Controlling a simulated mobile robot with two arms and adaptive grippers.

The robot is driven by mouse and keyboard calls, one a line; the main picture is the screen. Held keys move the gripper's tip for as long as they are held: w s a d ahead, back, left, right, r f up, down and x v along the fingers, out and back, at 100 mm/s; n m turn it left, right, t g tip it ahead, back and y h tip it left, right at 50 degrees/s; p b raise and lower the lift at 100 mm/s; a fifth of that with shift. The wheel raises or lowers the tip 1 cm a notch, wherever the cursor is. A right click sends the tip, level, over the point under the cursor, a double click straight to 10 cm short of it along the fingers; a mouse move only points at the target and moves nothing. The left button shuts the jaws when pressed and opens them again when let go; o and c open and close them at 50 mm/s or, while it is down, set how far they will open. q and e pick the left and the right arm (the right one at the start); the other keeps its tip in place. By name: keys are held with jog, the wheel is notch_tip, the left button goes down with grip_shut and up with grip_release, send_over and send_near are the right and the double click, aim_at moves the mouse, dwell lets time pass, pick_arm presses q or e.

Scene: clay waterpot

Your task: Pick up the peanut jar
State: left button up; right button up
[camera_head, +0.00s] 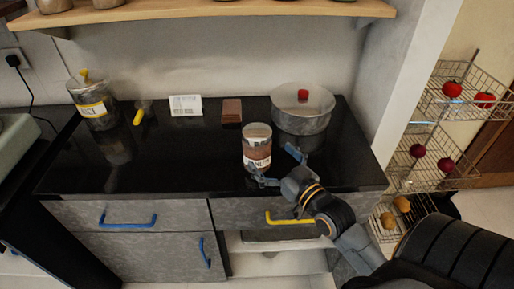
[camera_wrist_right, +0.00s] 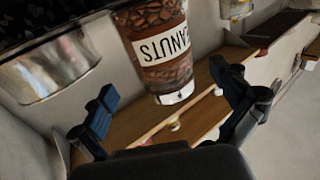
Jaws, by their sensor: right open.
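The peanut jar (camera_head: 257,149) stands upright near the front middle of the black counter. It has a pale lid and a white label, and its contents are brown. My right gripper (camera_head: 274,166) is open, low and just in front of the jar, with one finger by its base and the other to its right. In the right wrist view the jar (camera_wrist_right: 160,50) appears upside down, with its lid end between the open fingers (camera_wrist_right: 168,97) and a gap on each side. I cannot tell whether a finger touches it. My left gripper is not in view.
A metal pot (camera_head: 302,118) with a red knob stands close behind and right of the jar. A brown box (camera_head: 231,111), a white card (camera_head: 186,105) and a rice jar (camera_head: 94,107) stand further left. A wooden shelf (camera_head: 210,10) hangs above. The counter's left middle is clear.

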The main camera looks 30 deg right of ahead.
aim_at(257, 144)
jog(key=shift+w+a, duration=0.15)
jog(key=shift+w, duration=2.75)
jog(key=c, duration=1.4)
jog(key=shift+r+p, duration=0.1)
jog(key=shift+p, duration=0.2)
jog(key=shift+c, duration=1.1)
jog(key=shift+r, duration=0.1)
